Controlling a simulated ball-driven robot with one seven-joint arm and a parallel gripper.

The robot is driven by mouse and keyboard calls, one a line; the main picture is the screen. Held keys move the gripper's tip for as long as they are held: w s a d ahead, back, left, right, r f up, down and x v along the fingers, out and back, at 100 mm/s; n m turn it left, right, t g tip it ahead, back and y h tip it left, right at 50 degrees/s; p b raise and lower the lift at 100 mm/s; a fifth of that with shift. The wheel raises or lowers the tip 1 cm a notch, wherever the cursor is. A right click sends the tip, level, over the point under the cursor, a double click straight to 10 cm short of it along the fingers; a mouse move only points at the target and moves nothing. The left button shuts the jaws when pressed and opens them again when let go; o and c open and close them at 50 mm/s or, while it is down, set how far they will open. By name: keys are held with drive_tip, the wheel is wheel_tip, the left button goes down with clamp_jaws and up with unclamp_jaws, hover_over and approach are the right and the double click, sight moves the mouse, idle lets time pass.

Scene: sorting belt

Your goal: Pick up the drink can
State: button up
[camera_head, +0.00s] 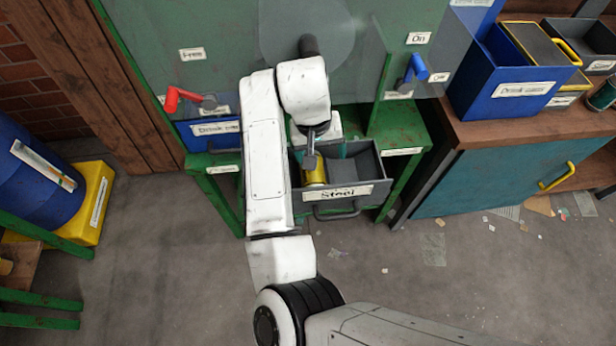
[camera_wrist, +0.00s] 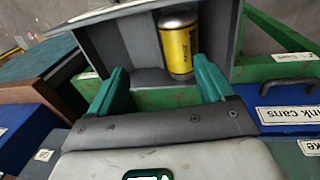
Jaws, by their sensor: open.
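The drink can is yellow with a silver end and shows in the wrist view (camera_wrist: 179,44). It lies in the grey drawer labelled "Steel" (camera_head: 345,192), and part of it shows in the head view (camera_head: 314,172). My gripper (camera_wrist: 160,78) is open, with its two teal fingers apart and nothing between them. The can is beyond the fingertips, closer to the right finger in the wrist view. In the head view my wrist hangs over the drawer and hides part of the can and most of the gripper.
The drawer walls surround the can, and green frame posts (camera_head: 402,160) stand beside it. A blue drink cans bin (camera_head: 210,132) is to the left. A blue bin (camera_head: 510,85) stands on the workbench at right. A blue barrel (camera_head: 35,170) is at far left. The floor in front is mostly clear.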

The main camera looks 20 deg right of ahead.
sight(313, 179)
drive_tip(key=a, duration=0.1)
drive_tip(key=a+f, duration=0.1)
drive_tip(key=a, duration=0.1)
drive_tip(key=shift+w+f+b, duration=0.35)
drive_tip(key=shift+f+b, duration=0.05)
drive_tip(key=shift+a+f, duration=0.1)
drive_tip(key=shift+f, duration=0.25)
drive_tip(key=f, duration=0.3)
drive_tip(key=d+f, duration=0.1)
drive_tip(key=f, duration=0.5)
drive_tip(key=shift+s+d+f, duration=0.3)
drive_tip(key=shift+f, duration=0.05)
drive_tip(key=shift+c, duration=0.5)
drive_tip(key=c, duration=0.7)
drive_tip(key=shift+r, duration=0.1)
